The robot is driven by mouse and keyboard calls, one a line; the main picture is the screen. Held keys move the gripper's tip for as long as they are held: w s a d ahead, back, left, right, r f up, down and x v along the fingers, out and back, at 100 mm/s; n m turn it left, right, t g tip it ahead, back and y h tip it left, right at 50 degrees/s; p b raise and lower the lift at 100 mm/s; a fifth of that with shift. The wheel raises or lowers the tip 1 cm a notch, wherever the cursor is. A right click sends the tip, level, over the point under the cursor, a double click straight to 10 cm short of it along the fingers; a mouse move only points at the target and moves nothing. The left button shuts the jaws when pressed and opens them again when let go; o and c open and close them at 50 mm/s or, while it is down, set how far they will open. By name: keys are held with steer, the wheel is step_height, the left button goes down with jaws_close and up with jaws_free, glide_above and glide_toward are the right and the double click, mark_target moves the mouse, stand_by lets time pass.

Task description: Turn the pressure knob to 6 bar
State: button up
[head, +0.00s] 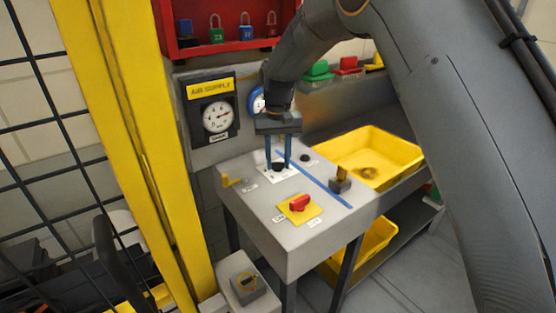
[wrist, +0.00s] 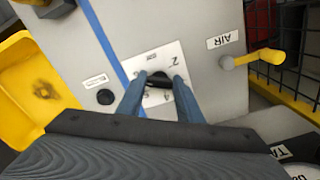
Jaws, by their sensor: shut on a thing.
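The pressure knob (head: 279,166) is black and sits on a white scale plate on the grey panel. It also shows in the wrist view (wrist: 157,81), between the fingertips. My gripper (head: 278,164) points down at the panel and is shut on the knob, one blue finger on each side. In the wrist view my gripper (wrist: 157,88) covers part of the scale plate (wrist: 168,58), so the knob's setting cannot be read.
On the panel are a yellow lever (head: 231,181), a red switch (head: 299,203) on a yellow plate, a dark switch (head: 340,181) and a black button (head: 305,158). A yellow tray (head: 408,148) lies to the right. A yellow post (head: 150,150) stands at the left.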

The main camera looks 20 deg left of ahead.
mark_target(278, 163)
steer(key=shift+a+r, duration=0.1)
stand_by(0.5)
steer(key=o, duration=1.1)
steer(key=shift+r+b, duration=1.25)
steer(key=shift+r, duration=2.6)
